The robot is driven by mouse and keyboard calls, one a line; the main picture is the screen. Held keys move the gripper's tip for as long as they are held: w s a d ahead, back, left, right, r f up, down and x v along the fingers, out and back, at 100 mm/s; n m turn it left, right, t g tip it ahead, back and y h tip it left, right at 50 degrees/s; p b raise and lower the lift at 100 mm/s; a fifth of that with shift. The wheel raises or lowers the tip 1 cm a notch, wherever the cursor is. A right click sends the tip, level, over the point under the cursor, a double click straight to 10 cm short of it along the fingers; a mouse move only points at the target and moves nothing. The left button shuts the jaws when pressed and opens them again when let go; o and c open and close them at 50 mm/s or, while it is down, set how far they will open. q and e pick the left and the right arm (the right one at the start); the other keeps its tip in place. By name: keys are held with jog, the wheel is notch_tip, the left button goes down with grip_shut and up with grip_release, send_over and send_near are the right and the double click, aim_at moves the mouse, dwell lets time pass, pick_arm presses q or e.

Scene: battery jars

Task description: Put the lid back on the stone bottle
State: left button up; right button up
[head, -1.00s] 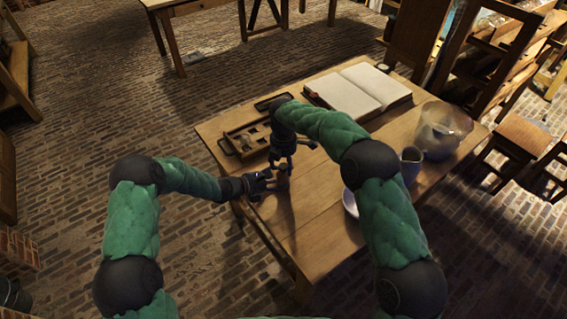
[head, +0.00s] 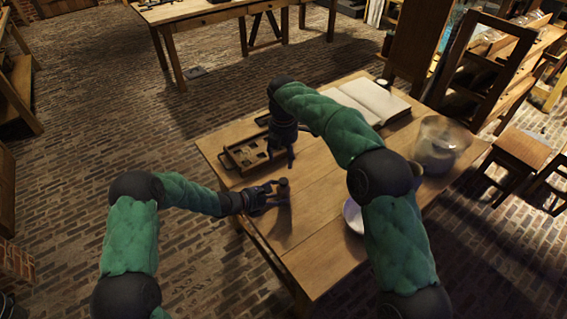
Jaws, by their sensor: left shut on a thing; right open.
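A small dark bottle (head: 284,188), apparently the stone bottle, stands upright near the left front part of the wooden table (head: 320,255). My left gripper (head: 277,195) reaches in from the left and is shut on it. The bottle's top looks dark and rounded, but it is too small to tell whether the lid sits on it. I cannot make out the lid as a separate thing. My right gripper (head: 282,155) points down, open, behind and above the bottle, apart from it and beside the wooden tray.
The wooden compartment tray (head: 232,163) lies at the table's left. An open book (head: 375,101) lies at the back. A large glass jar (head: 440,148) stands at the right. A white bowl (head: 352,216) is partly behind my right arm. The front middle is clear.

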pick_arm(q)
jog(key=shift+f, duration=0.1)
pick_arm(e)
jog(key=shift+r, duration=0.3)
pick_arm(q)
jog(key=o, duration=1.8)
jog(key=shift+c, duration=0.2)
jog(key=v, duration=1.2)
